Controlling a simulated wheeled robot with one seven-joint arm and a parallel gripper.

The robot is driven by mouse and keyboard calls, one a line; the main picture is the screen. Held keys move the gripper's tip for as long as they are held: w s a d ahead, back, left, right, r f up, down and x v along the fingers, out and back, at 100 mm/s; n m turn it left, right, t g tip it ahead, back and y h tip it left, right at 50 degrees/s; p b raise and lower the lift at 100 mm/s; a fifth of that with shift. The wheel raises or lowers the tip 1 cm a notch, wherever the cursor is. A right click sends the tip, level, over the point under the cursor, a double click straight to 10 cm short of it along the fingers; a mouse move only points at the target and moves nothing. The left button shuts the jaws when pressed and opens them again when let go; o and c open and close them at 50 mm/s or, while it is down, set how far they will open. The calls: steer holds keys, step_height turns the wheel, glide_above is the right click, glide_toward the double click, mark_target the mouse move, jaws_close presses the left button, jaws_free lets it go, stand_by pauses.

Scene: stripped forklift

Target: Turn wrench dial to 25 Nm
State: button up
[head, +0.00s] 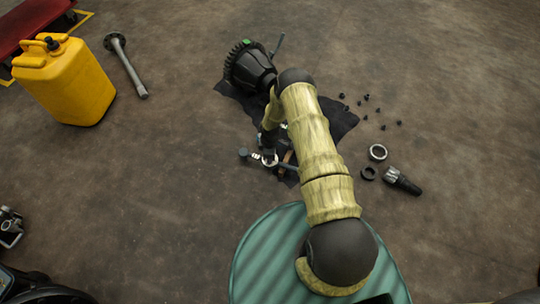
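My arm reaches forward from the bottom of the head view and bends down at its far end. My gripper (269,157) is low over a dark cloth (341,117) on the floor, largely hidden by my own arm. Small metal and dark parts show around it, among them a dark round knob-like end (243,153) at the left. I cannot tell which of these belong to a wrench. No dial or scale can be read. Whether the gripper is open or shut on something does not show.
A black gear assembly (248,66) sits at the cloth's far end. Small bolts (366,98), a metal ring (377,152), a dark ring (369,173) and a pinion shaft (402,181) lie to the right. A yellow canister (68,80) and a flanged shaft (127,66) are at the left.

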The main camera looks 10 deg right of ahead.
steer(key=o, duration=1)
steer(key=shift+r, duration=0.1)
step_height(320, 180, up, 17)
steer(key=p, duration=0.7)
steer(key=shift+r+p, duration=0.1)
steer(key=shift+p, duration=0.2)
